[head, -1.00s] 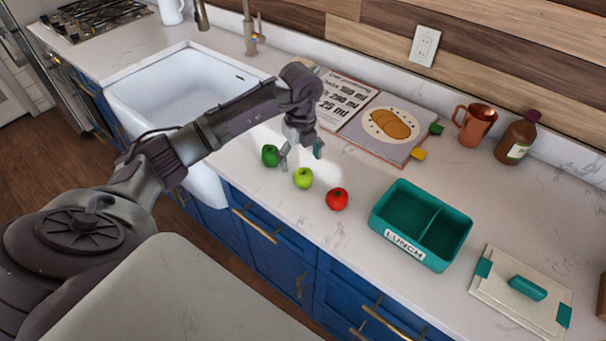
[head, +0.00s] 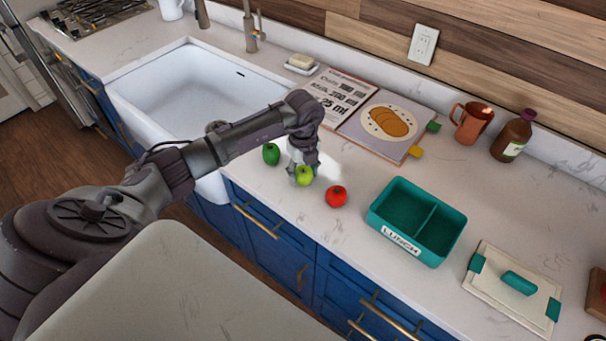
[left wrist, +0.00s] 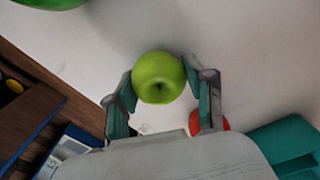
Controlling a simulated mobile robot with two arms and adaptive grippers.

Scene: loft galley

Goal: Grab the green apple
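The green apple (head: 304,176) is light yellow-green and sits on the white counter, between a darker green round item and a red one. It also shows in the left wrist view (left wrist: 158,80), at the far end of my fingers. My left gripper (head: 303,172) is down at the apple, pointing at the counter. In the left wrist view my left gripper (left wrist: 160,72) has its fingers spread, one on each side of the apple. I cannot tell whether either finger touches it. My right gripper is not in view.
A dark green item (head: 271,154), perhaps a pepper, lies left of the apple. A red tomato-like item (head: 336,196) lies close on the right. Further right are a teal lunch box (head: 388,238) and its lid (head: 490,297). An open book (head: 350,125) lies behind; the sink (head: 190,85) is left.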

